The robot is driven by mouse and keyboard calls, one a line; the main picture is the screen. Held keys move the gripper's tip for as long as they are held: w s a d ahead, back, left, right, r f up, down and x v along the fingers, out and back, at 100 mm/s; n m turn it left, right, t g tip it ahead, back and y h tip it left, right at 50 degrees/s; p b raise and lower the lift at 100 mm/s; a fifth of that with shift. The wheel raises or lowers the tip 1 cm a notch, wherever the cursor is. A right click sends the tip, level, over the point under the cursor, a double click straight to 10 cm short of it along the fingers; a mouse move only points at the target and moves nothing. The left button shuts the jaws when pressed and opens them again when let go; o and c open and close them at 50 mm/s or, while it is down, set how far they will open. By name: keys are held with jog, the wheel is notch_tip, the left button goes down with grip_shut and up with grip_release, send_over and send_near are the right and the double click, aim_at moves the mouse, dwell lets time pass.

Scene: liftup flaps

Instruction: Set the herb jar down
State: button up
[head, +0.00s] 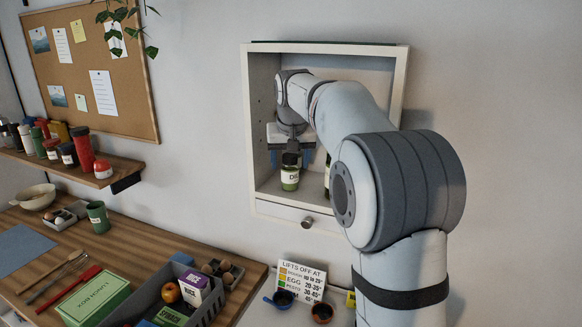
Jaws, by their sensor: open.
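The herb jar (289,178), green with a dark lid and a white label, is upright inside the white wall cabinet (249,125), near the front of its floor. It appears to stand on the cabinet floor. My gripper (290,158) is just above and around the jar's top, with its blue fingers apart on either side of the lid. The gripper is open. My arm covers the right part of the cabinet's inside. A second jar (327,178) shows only partly beside my arm.
A drawer with a knob (307,222) is under the cabinet. A shelf (110,176) with several jars is at left.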

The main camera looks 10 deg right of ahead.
jog(key=b+v, duration=0.1)
jog(key=v, duration=0.9)
jog(key=s+f, duration=0.7)
jog(key=s, duration=0.4)
jog(key=s+d+f, duration=0.1)
jog(key=s+f, duration=0.7)
jog(key=s, duration=0.3)
jog(key=s+f+n, duration=0.1)
jog(key=s+f, duration=0.7)
jog(key=s, duration=0.3)
jog(key=shift+d+f, duration=0.25)
notch_tip(320, 180, down, 8)
jog(key=g+b, duration=0.1)
jog(key=b, duration=0.6)
jog(key=shift+w, duration=0.2)
jog(key=shift+f, duration=0.15)
